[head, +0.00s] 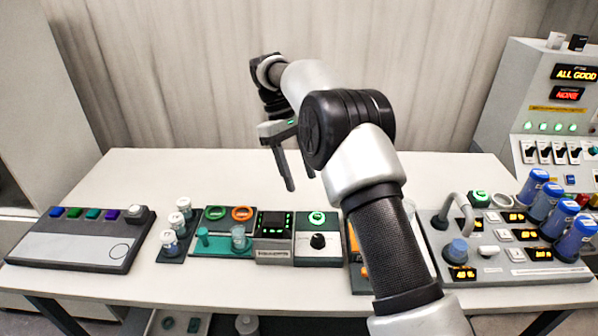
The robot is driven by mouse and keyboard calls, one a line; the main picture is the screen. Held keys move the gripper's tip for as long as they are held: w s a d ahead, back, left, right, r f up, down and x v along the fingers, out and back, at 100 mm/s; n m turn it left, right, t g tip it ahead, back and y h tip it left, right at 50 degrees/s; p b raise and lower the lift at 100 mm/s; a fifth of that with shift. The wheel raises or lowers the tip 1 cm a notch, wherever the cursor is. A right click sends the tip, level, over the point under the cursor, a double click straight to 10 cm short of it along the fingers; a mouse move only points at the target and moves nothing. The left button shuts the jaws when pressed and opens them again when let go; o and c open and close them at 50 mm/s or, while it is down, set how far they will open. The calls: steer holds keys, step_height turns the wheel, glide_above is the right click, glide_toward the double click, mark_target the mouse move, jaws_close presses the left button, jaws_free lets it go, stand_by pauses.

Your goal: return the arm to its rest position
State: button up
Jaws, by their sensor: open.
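My arm reaches up from the lower right and bends over the table. My gripper (300,180) hangs over the middle of the white table (225,170), its fingers pointing down. It is open and empty, with bare table behind it. The fingers are apart from the devices in front. My forearm hides part of an orange-marked device (355,262) right of the centre.
A grey panel with coloured buttons (75,247) lies at the left. White-capped vials (170,240), a green tray (215,245) and a knob box (318,248) stand mid-front. A console with blue bottles (548,205) stands right. The table's back strip is clear.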

steer(key=s+d+r+m+t+y+p, duration=0.1)
steer(key=s+d+r, duration=0.2)
steer(key=r, duration=0.3)
steer(key=s+d+r+m+t, duration=0.1)
steer(key=s+d+r, duration=0.2)
steer(key=s+r, duration=0.15)
steer(key=s+d+r+m+t+y+p, duration=0.1)
steer(key=s+d+r+m+t, duration=0.15)
steer(key=r, duration=0.45)
steer(key=s+d+m+t+p, duration=0.1)
steer(key=s+d+m+t, duration=0.1)
steer(key=s, duration=0.8)
steer(key=s+d+f+m+t+y, duration=0.1)
steer(key=s+d, duration=0.4)
steer(key=s, duration=0.5)
steer(key=shift+s+d+f+m+t+p, duration=0.25)
steer(key=shift+m+t+p, duration=0.25)
steer(key=shift+m, duration=0.35)
